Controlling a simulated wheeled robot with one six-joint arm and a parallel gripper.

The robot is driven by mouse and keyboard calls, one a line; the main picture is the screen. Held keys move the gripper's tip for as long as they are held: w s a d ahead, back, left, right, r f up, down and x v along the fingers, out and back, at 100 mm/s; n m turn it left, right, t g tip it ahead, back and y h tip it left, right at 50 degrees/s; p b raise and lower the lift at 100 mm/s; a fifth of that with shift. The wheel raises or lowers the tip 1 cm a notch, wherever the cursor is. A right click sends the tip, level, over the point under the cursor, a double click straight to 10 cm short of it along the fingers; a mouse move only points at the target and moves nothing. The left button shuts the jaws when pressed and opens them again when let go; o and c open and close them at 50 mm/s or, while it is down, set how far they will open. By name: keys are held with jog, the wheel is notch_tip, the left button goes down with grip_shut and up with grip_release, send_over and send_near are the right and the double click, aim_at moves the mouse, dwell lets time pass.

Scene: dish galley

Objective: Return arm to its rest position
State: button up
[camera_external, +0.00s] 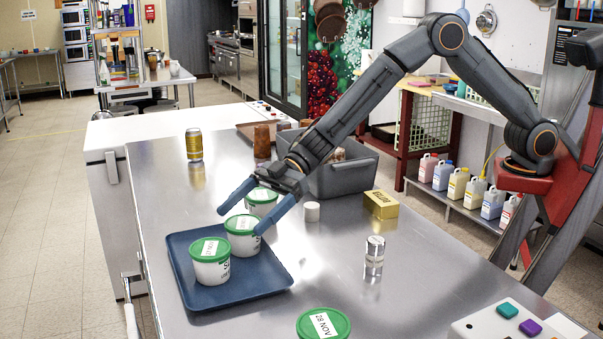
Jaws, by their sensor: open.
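My gripper (242,217) is open, its two blue fingers spread just above a white tub with a green lid (243,234) on the blue tray (215,298). The fingers pass on either side of that tub's lid in the picture; I cannot tell whether they touch it. A second green-lidded tub (211,271) stands on the tray in front. A third (262,206) is behind, partly hidden by the gripper. My arm (385,85) reaches out from its mount at the right, over the steel table.
The steel table (420,275) also holds a grey bin (345,179), a yellow box (381,204), a small white jar (312,211), a glass shaker (374,257), a gold can (194,145) and another green-lidded tub (323,324). A control panel (490,325) is at front right. Bare steel lies between them.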

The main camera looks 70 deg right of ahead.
jog(key=shift+s+d+r, duration=0.1)
jog(key=shift+s+d, duration=0.05)
jog(key=shift+d, duration=0.15)
